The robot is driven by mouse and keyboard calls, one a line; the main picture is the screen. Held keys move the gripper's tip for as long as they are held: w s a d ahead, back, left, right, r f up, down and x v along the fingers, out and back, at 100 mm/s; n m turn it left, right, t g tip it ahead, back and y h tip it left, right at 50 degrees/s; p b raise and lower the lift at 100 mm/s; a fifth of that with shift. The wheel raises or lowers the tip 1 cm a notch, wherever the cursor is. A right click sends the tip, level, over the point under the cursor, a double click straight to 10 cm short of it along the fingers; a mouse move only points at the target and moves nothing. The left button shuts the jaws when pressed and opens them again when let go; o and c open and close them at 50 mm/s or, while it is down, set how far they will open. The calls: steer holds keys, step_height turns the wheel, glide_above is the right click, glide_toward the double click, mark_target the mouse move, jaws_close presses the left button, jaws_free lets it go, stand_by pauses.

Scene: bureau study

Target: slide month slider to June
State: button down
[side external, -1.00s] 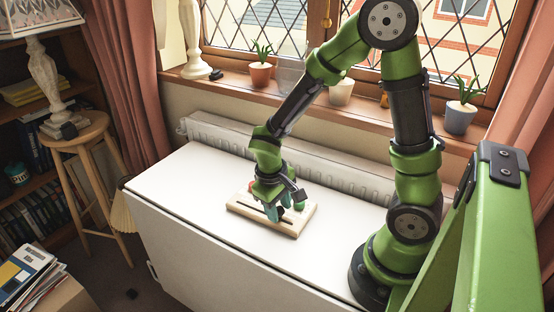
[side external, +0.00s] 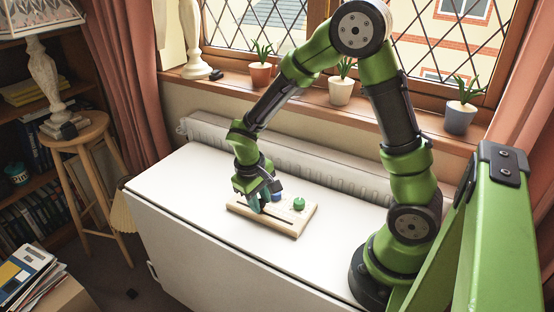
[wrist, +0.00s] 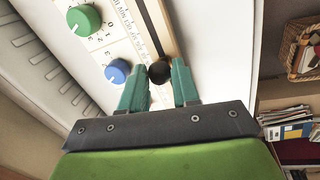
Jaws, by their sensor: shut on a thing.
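The month slider's round black knob (wrist: 159,73) sits on a dark slot in a pale wooden board (side external: 306,221). My gripper (wrist: 160,67) has its two teal fingers on either side of the knob and is shut on it. A scale of small printed letters (wrist: 131,30) runs beside the slot; I cannot read which month the knob is at. In the side external view my gripper (side external: 256,207) is low over the board's left part and hides the knob.
A green dial (wrist: 84,20) and a blue dial (wrist: 118,71) stand on the board beside the slot. The white table (side external: 190,195) is clear around the board. A radiator (side external: 320,172) and a sill with potted plants lie behind.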

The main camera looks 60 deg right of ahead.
steer(key=c, duration=0.8)
jaws_free()
steer(key=shift+r, duration=0.1)
steer(key=a+r, duration=0.1)
steer(key=r, duration=0.4)
steer(key=a+r, duration=0.1)
steer(key=r, duration=0.5)
steer(key=a+r, duration=0.1)
steer(key=r, duration=0.4)
steer(key=shift+w+a+r, duration=0.15)
steer(key=shift+w+r, duration=0.05)
steer(key=shift+w, duration=0.1)
steer(key=s+r+t+y, duration=0.1)
steer(key=s+t, duration=0.1)
steer(key=s, duration=0.1)
steer(key=s+a+r+m+t+y, duration=0.1)
steer(key=s+t, duration=0.2)
steer(key=s, duration=0.1)
steer(key=s+a+r+m+t+y, duration=0.1)
steer(key=s+r+t+y, duration=0.1)
steer(key=s, duration=0.2)
steer(key=shift+a+t, duration=0.25)
steer(key=shift+t, duration=0.05)
